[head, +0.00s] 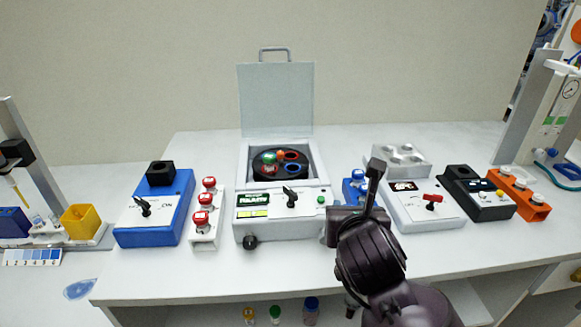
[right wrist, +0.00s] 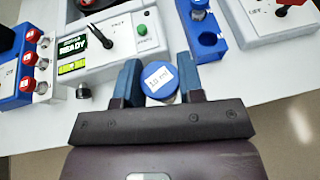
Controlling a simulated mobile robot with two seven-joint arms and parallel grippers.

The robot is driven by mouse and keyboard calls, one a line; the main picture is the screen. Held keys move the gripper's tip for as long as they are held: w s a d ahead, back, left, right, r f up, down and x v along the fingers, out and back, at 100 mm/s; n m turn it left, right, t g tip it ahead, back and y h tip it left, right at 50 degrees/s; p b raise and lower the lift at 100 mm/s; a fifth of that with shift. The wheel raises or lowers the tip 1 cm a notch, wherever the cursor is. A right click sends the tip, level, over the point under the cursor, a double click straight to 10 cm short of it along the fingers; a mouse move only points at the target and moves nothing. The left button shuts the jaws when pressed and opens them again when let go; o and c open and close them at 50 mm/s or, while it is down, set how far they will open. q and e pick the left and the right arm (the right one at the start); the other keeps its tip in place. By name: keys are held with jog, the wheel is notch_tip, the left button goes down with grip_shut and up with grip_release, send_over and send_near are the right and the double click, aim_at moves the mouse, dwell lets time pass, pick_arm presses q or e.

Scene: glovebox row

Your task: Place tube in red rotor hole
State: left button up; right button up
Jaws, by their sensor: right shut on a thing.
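My right gripper (right wrist: 160,78) is shut on a blue-capped tube (right wrist: 161,80) with writing on its cap. Its body is mostly hidden. In the head view, my right arm reaches to the front right of the centrifuge (head: 287,228), and the held tube is not clear there. The centrifuge lid (head: 275,100) stands open. The dark rotor (head: 262,172) shows a red-rimmed hole (head: 292,155), a blue-rimmed hole (head: 293,169), and green and red parts at its left. I cannot tell what fills those. My left gripper is not in view.
A white rack (head: 205,238) with red-capped tubes stands left of the centrifuge, beside a blue device (head: 165,220). A blue rack (right wrist: 209,40) with blue-capped tubes is at the right. Beyond it stand a white device (head: 425,208) and a grey block (head: 402,160).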

jog(key=s+d+f+n+y, duration=0.1)
jog(key=s+d+f, duration=0.1)
jog(key=d+f, duration=0.2)
jog(key=shift+f+y, duration=0.3)
jog(key=shift+f, duration=0.1)
jog(key=shift+s, duration=0.1)
